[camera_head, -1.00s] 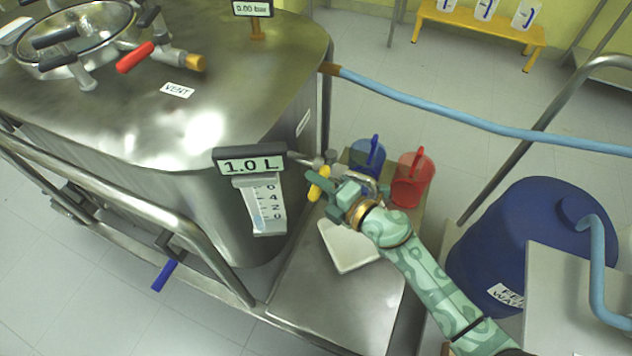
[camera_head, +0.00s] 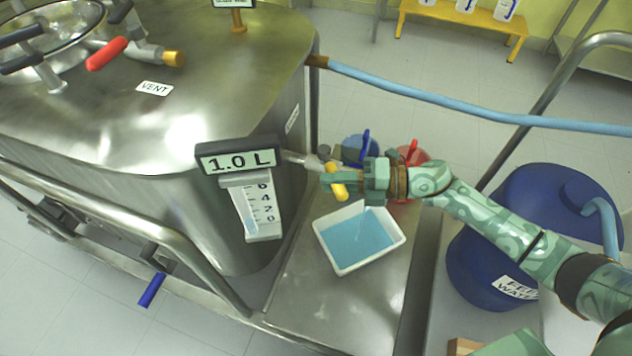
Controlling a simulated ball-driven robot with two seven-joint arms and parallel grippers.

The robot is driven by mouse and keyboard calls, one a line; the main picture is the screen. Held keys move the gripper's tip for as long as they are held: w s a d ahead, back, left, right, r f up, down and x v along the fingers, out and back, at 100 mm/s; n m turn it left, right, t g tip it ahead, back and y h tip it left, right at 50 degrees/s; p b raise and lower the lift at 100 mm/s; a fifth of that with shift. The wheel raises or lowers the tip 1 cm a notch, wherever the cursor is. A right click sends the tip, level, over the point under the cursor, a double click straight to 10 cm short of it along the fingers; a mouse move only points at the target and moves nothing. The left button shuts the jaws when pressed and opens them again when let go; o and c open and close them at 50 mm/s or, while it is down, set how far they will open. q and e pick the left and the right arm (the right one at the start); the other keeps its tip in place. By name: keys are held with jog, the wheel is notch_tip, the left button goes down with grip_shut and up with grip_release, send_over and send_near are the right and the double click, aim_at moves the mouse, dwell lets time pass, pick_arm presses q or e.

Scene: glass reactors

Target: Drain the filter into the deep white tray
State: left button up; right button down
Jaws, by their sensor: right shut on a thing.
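The steel filter vessel (camera_head: 110,200) fills the left. A yellow-handled drain valve (camera_head: 337,188) sticks out from its right side. My right gripper (camera_head: 338,178) is shut on the yellow handle. The handle points down and slightly right. The white tray (camera_head: 326,251) sits on the steel shelf below the valve. It holds light blue liquid (camera_head: 350,246), and a thin stream falls into it. The display (camera_head: 237,160) reads 1.0 L. A scaled level gauge (camera_head: 257,212) hangs below it. My left gripper is not in view.
A blue jug (camera_head: 356,147) and a red jug (camera_head: 412,155) stand behind the tray, partly hidden by my right arm. A blue feed-water drum (camera_head: 545,225) stands at the right. A light blue hose (camera_head: 440,103) crosses behind. The shelf (camera_head: 330,305) is bare in front of the tray.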

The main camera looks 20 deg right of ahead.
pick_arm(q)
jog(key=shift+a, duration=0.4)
pick_arm(e)
jog(key=shift+d+f, duration=0.1)
jog(key=shift+d, duration=0.05)
jog(key=c, duration=1.2)
grip_release()
jog(key=shift+c, duration=0.2)
jog(key=shift+d, duration=0.15)
pick_arm(q)
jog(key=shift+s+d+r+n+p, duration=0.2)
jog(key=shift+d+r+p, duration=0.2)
jog(key=shift+p, duration=0.2)
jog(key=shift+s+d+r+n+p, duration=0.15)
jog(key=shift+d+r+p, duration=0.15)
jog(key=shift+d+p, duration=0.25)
pick_arm(e)
jog(key=v, duration=1.6)
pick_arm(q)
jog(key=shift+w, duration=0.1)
pick_arm(e)
jog(key=shift+w+d, duration=0.1)
